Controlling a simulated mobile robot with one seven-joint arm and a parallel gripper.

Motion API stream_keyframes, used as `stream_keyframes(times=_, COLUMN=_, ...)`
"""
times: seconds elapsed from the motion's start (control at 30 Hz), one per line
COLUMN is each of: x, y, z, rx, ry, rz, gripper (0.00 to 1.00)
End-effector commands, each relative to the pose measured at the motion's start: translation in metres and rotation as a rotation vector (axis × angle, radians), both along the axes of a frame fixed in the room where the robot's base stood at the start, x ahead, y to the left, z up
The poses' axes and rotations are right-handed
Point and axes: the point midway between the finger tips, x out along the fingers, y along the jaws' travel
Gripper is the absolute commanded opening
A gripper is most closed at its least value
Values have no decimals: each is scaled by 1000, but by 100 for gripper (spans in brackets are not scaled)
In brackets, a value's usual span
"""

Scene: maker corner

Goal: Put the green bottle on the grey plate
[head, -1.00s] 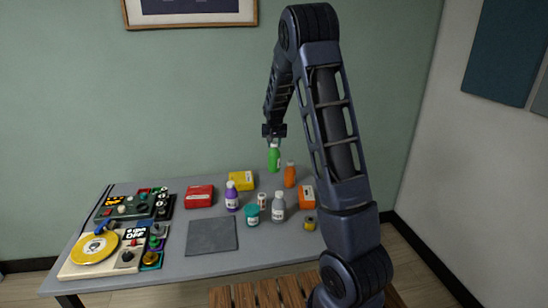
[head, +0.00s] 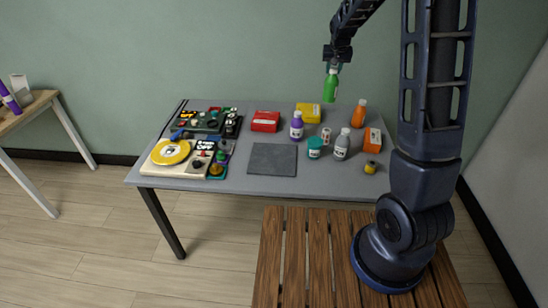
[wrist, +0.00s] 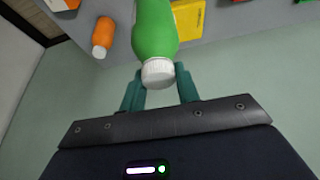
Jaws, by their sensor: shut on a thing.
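The green bottle (head: 331,86) is held upright by my gripper (head: 332,68) above the back edge of the table. In the wrist view the green bottle (wrist: 155,30) shows its white cap between the two teal fingers of my gripper (wrist: 160,88), which is shut on it. The grey plate (head: 272,159) is a flat dark square lying bare on the table's front middle, to the left of and nearer than the bottle.
On the grey table (head: 225,184) stand a purple bottle (head: 296,127), a teal jar (head: 315,148), a grey bottle (head: 342,146) and an orange bottle (head: 359,115). Red (head: 265,122) and yellow (head: 308,113) boxes lie behind the plate.

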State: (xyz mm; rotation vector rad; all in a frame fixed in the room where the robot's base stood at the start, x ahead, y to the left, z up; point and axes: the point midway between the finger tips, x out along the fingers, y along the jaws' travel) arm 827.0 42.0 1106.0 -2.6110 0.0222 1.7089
Motion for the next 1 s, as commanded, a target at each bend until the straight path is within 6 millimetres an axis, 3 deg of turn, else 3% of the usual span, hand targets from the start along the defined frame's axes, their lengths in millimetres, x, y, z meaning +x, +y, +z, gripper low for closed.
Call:
stream_keyframes(times=0.27, x=-41, y=73, z=5, rx=7, ry=1, rz=168, gripper=0)
stream_keyframes(times=0.6, x=-124, y=174, z=11, rx=3, ry=-3, rz=439, gripper=0)
stream_keyframes(times=0.8, x=-167, y=213, z=14, rx=-4, ry=-8, rz=563, gripper=0)
stream_keyframes(times=1.0, x=-194, y=234, z=15, rx=-9, ry=-12, rz=640, gripper=0)
